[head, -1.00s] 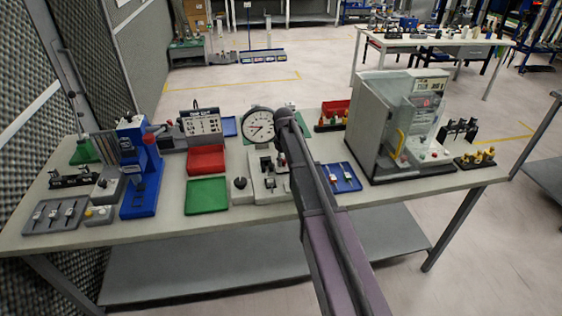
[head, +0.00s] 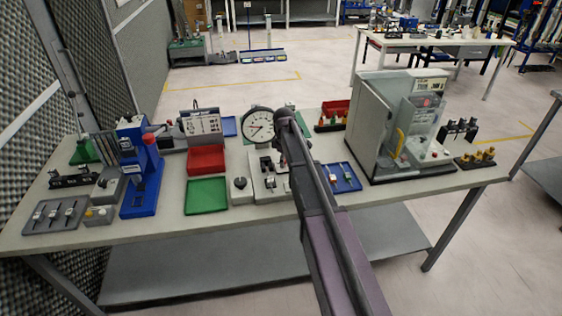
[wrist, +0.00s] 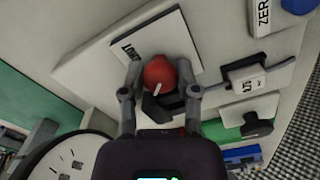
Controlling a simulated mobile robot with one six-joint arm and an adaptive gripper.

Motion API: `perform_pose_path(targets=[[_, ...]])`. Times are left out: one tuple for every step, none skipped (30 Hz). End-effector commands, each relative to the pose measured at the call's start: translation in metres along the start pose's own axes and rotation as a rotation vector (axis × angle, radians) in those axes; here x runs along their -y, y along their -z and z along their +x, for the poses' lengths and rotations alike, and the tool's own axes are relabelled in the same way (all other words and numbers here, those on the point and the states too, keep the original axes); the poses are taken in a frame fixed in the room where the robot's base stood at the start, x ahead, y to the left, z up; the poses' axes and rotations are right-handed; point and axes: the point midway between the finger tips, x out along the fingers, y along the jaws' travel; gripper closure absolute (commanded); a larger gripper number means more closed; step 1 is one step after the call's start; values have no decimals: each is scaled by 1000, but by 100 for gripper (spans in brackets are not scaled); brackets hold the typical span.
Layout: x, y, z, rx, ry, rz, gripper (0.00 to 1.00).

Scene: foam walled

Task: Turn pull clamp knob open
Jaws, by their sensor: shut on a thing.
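In the wrist view, a round red knob (wrist: 158,70) with a white pointer mark stands on a pale square plate (wrist: 184,35) with dark lettering, which I cannot read surely. My gripper (wrist: 160,84) has one finger on each side of the knob and is shut on it. The lower part of the knob's mount is partly hidden by the fingers. In the head view, my arm covers the knob and the gripper. The pale fixture (head: 264,188) shows just left of my arm on the bench.
The wrist view shows a labelled grey block (wrist: 246,81) on the right and a large dial gauge (wrist: 62,160) at lower left. In the head view, the gauge (head: 258,125) stands close by my arm. A blue tray (head: 341,178) and a grey cabinet (head: 372,120) are to the right.

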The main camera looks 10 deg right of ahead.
Motion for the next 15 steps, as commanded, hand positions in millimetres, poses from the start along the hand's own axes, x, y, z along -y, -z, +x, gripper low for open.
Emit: perform_pose_path(targets=[[-1, 2, 0, -5, -1, -4, 100], [-1, 2, 0, -5, -1, -5, 100], [0, 2, 0, -5, -1, -5, 100], [0, 3, 0, -5, -1, -5, 100], [0, 3, 0, -5, -1, -5, 100], [0, 3, 0, -5, -1, -5, 100], [0, 3, 0, -5, -1, -4, 100], [0, 3, 0, -5, -1, -4, 100], [0, 3, 0, -5, -1, -4, 100], [0, 3, 0, -5, -1, -4, 56], [0, 3, 0, -5, -1, -4, 47], [0, 2, 0, -5, -1, -4, 35], [0, 2, 0, -4, 0, -3, 27], [0, 2, 0, -4, 0, -3, 24], [0, 2, 0, -3, 0, -3, 24]])
